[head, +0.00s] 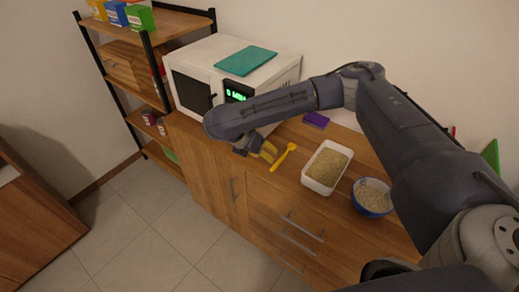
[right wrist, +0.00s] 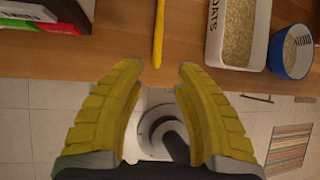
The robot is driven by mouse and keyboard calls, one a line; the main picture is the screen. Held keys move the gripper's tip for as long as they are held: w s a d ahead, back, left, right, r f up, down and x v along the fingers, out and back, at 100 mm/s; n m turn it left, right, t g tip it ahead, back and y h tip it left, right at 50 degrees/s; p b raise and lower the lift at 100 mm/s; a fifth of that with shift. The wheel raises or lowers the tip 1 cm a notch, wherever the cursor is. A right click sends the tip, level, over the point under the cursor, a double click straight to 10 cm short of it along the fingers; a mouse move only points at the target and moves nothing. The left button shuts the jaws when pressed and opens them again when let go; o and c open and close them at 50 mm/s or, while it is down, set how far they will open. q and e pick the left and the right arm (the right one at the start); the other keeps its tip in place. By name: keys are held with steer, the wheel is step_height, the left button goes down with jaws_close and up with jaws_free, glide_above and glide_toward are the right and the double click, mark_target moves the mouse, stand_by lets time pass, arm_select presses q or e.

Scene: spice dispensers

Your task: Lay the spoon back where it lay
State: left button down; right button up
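A yellow spoon (head: 284,157) lies on the wooden counter between the microwave and a white tub, its handle end close to the counter's front edge. In the right wrist view the spoon's handle (right wrist: 158,38) points at the gap between the fingertips; its far end is cut off by the frame. My right gripper (head: 265,154) is just left of the spoon in the head view. In the right wrist view my right gripper (right wrist: 160,68) is open with nothing between its yellow fingers, apart from the spoon. My left gripper is not in view.
The white tub (head: 325,167) of oats and a blue bowl (head: 372,196) of oats stand right of the spoon. A purple block (head: 316,119) lies behind. A microwave (head: 235,75) with a teal board (head: 246,61) stands left. A shelf (head: 150,60) is further left.

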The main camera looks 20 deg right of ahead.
steer(key=shift+v, duration=1.5)
steer(key=w+a+f+m+y, duration=0.35)
steer(key=a+f, duration=0.45)
steer(key=f, duration=0.3)
steer(key=w+a+f+m+y, duration=0.2)
steer(key=a+f+m+y, duration=0.25)
steer(key=a+f, duration=0.5)
step_height(320, 180, down, 18)
steer(key=s+d+m+t+y, duration=0.1)
steer(key=s+d+m, duration=0.1)
steer(key=m, duration=0.4)
steer(key=s+d+f+m, duration=0.3)
steer(key=s+d+f, duration=0.2)
steer(key=s+f, duration=0.5)
steer(key=s+d+f+m, duration=0.2)
steer(key=s+d+f, duration=0.3)
steer(key=s+f, duration=0.6)
steer(key=s+d+f, duration=0.2)
steer(key=s+f, duration=0.1)
steer(key=s, duration=0.8)
steer(key=s+d+f+m+h, duration=0.1)
steer(key=s+d+f, duration=0.1)
steer(key=s, duration=0.9)
steer(key=s+d+f+g+h, duration=0.1)
steer(key=s+d+f, duration=0.2)
steer(key=s, duration=0.8)
steer(key=shift+s+f+m, duration=0.25)
steer(key=shift+f+m, duration=0.15)
